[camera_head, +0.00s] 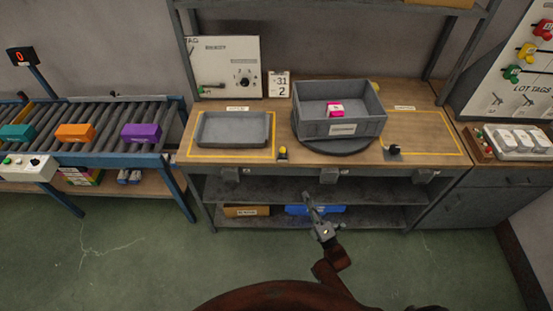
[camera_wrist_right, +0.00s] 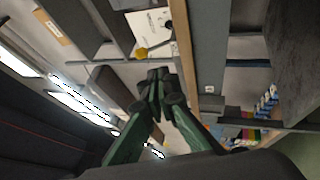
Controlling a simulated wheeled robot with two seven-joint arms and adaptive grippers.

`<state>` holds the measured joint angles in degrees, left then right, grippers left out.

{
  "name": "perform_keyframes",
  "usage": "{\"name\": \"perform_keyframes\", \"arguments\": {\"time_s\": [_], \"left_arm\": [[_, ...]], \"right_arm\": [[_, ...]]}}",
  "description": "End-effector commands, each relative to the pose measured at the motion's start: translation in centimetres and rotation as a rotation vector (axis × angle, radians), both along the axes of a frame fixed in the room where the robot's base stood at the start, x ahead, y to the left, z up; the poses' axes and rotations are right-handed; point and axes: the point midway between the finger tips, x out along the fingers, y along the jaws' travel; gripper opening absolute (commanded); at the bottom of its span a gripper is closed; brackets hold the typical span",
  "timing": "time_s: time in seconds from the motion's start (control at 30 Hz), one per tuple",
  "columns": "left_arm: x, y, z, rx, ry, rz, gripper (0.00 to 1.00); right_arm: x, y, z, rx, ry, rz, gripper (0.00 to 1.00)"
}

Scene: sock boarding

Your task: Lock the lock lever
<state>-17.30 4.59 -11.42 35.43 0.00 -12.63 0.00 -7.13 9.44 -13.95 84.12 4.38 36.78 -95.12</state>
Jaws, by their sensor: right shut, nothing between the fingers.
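A small yellow-topped knob or lever (camera_head: 282,153) stands at the bench's front edge, between the grey tray and the turntable. A small black one (camera_head: 393,151) stands at the front edge right of the turntable. No label shows which is the lock lever, and its setting is too small to tell. In the right wrist view a yellow knob (camera_wrist_right: 140,53) shows beyond the fingers. My right gripper (camera_head: 307,197) is shut and empty, in front of the lower shelf and below the bench edge, apart from both knobs. Its fingertips meet in the wrist view (camera_wrist_right: 158,78). My left gripper is out of view.
A grey bin (camera_head: 312,128) with a pink item (camera_head: 336,110) sits on the round turntable (camera_head: 338,147). A shallow grey tray (camera_head: 203,130) lies left. A roller conveyor (camera_head: 110,113) with coloured boxes stands further left. A blue bin (camera_head: 322,210) is on the lower shelf.

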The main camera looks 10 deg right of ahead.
Motion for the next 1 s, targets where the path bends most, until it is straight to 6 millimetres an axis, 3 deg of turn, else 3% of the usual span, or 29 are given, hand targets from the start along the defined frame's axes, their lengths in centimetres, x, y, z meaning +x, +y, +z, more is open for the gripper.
{"name": "perform_keyframes", "arguments": {"time_s": [0.1, 0.17, 0.6, 0.77, 1.0], "left_arm": [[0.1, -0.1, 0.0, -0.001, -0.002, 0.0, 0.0], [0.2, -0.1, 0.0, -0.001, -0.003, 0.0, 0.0], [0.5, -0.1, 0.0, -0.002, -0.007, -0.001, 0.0], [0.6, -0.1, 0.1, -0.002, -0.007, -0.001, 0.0], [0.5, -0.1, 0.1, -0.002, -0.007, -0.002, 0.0]], "right_arm": [[0.0, 0.1, 2.8, -0.042, -0.078, -0.015, 0.0], [0.0, 0.1, 3.3, -0.053, -0.095, -0.02, 0.0], [0.4, 0.2, 3.7, -0.056, -0.101, -0.021, 0.0], [2.3, 0.7, 4.6, -0.055, -0.103, -0.019, 0.0], [6.7, 1.7, 6.5, -0.055, -0.103, -0.019, 0.0]]}}
